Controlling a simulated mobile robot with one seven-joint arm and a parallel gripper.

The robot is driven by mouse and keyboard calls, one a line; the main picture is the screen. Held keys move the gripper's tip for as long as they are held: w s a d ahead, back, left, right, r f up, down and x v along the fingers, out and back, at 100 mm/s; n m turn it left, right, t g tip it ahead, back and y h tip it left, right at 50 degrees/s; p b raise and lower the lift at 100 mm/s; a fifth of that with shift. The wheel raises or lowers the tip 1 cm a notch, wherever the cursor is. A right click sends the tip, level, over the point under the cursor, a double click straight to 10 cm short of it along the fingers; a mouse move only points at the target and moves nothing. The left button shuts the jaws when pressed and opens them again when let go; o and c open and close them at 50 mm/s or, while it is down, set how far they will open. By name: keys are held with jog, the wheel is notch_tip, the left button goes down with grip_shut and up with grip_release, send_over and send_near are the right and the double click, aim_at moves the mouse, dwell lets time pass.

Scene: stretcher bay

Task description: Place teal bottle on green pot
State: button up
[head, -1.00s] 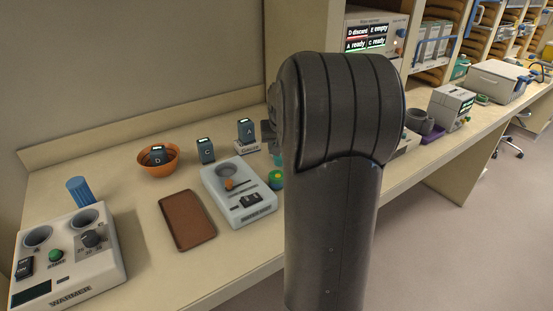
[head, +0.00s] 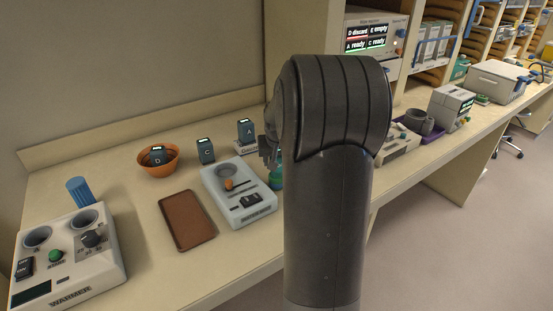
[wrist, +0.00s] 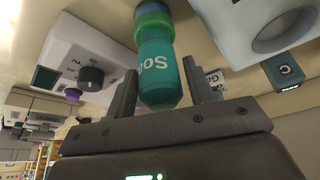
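The teal bottle (head: 277,172) shows beside my arm in the head view, partly hidden by it. In the wrist view, which looks upside down, the teal bottle (wrist: 160,72) has white letters and lies between the two fingers of my gripper (wrist: 161,80). The fingers are very close to its sides; whether they press on it I cannot tell. Green and blue bands (wrist: 152,18) show at the bottle's far end; they seem to belong to the green pot, and I see no clear gap there. In the head view my gripper (head: 267,148) is mostly hidden behind the arm.
A white device (head: 240,195) stands left of the bottle, with a brown tray (head: 187,220) beyond it. A warmer (head: 68,268) and a blue cup (head: 79,191) are at far left.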

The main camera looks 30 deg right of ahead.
jog(key=shift+o, duration=1)
jog(key=shift+r, duration=0.2)
jog(key=v, duration=1.2)
jog(key=s+a+r+n, duration=0.1)
jog(key=s+a+r, duration=0.1)
jog(key=s+a, duration=0.45)
jog(key=s+a+r+n, duration=0.15)
jog(key=s+a, duration=0.25)
jog(key=a, duration=0.5)
jog(key=s+a+f+n+t+y, duration=0.1)
jog(key=s+a+f+n+y, duration=0.1)
jog(key=s+a, duration=0.7)
jog(key=s+f+n, duration=0.1)
jog(key=s+f, duration=0.1)
jog(key=s, duration=0.1)
jog(key=shift+s+a+t, duration=0.2)
jog(key=shift+a+t, duration=0.05)
jog(key=shift+t, duration=0.05)
